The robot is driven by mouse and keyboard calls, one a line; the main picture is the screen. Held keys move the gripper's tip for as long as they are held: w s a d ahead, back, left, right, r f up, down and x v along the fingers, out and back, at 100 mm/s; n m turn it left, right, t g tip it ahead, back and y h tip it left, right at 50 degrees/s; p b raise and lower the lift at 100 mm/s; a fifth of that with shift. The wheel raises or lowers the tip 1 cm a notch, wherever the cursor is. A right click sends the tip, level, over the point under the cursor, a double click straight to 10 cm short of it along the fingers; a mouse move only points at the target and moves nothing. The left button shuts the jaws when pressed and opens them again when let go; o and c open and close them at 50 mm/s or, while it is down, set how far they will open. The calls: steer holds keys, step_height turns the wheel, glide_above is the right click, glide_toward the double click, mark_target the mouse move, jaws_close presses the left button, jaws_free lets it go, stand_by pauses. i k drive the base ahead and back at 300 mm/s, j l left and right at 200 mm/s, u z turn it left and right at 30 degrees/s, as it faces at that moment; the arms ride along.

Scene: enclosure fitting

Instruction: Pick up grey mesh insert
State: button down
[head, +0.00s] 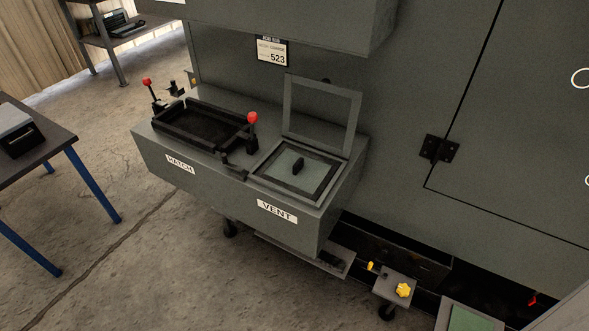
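A pale grey-green flat panel with a dark upright knob (298,165) lies inside the square frame marked VENT (277,212), on the right end of a grey cabinet. It may be the grey mesh insert, but I cannot make out any mesh at this size. A hinged frame lid (321,115) stands open behind it, and I see no cover over the panel. My gripper is not in view, so its state does not show.
Left of the vent is a black-rimmed recess (203,131) marked HATCH, with red-knobbed clamps (252,118) at its corners. A grey wall (400,110) rises behind. A blue-legged table (70,140) stands left. A yellow knob (403,290) sits low right. Floor at front left is clear.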

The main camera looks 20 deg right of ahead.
mark_target(307, 174)
steer(key=j+z, duration=1.15)
steer(key=k, duration=0.05)
